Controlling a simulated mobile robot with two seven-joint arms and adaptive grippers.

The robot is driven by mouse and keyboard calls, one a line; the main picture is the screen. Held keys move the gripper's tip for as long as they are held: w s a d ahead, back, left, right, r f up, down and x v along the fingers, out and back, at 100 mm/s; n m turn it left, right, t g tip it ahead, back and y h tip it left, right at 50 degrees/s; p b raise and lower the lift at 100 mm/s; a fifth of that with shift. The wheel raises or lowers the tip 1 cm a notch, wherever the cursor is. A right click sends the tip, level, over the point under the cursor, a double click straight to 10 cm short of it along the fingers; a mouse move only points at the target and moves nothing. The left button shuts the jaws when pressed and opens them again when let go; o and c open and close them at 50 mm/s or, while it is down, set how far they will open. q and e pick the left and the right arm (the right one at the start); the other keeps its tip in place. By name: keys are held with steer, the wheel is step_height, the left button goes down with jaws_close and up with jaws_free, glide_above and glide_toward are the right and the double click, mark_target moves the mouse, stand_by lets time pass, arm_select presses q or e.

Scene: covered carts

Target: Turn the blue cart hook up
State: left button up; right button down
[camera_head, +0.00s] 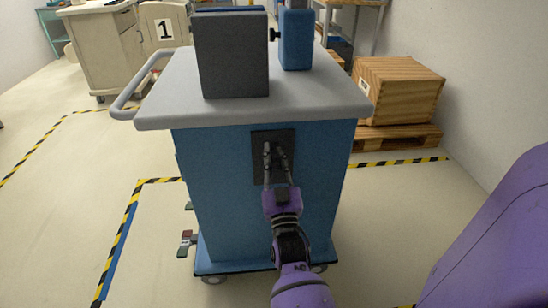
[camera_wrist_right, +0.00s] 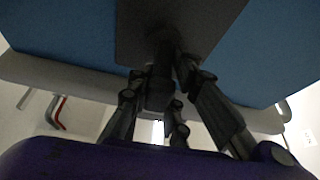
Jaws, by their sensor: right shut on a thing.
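The blue cart (camera_head: 220,190) stands in front of me with a grey top. A dark plate (camera_head: 259,172) is fixed on its near side. My right gripper (camera_head: 275,152) is at this plate, with its fingers closed around the dark hook. In the right wrist view the hook (camera_wrist_right: 160,90) stands out from the dark plate (camera_wrist_right: 200,25) between the fingers. The fingers hide much of the hook, so I cannot tell exactly which way it points. My left gripper is not in view.
A dark grey box (camera_head: 232,60) and a blue box (camera_head: 296,42) stand on the cart top. A wooden crate (camera_head: 395,92) sits on a pallet at right. A cream cabinet (camera_head: 100,50) stands at back left. Open floor with striped tape lies left.

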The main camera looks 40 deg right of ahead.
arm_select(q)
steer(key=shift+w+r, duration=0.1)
arm_select(e)
steer(key=shift+d+r+m+h, duration=0.15)
steer(key=shift+m+h, duration=0.25)
steer(key=shift+m, duration=0.3)
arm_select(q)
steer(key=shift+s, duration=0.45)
arm_select(e)
steer(key=c, duration=1.6)
jaws_free()
steer(key=shift+s, duration=0.1)
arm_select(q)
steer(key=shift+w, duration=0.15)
arm_select(e)
steer(key=v, duration=1.2)
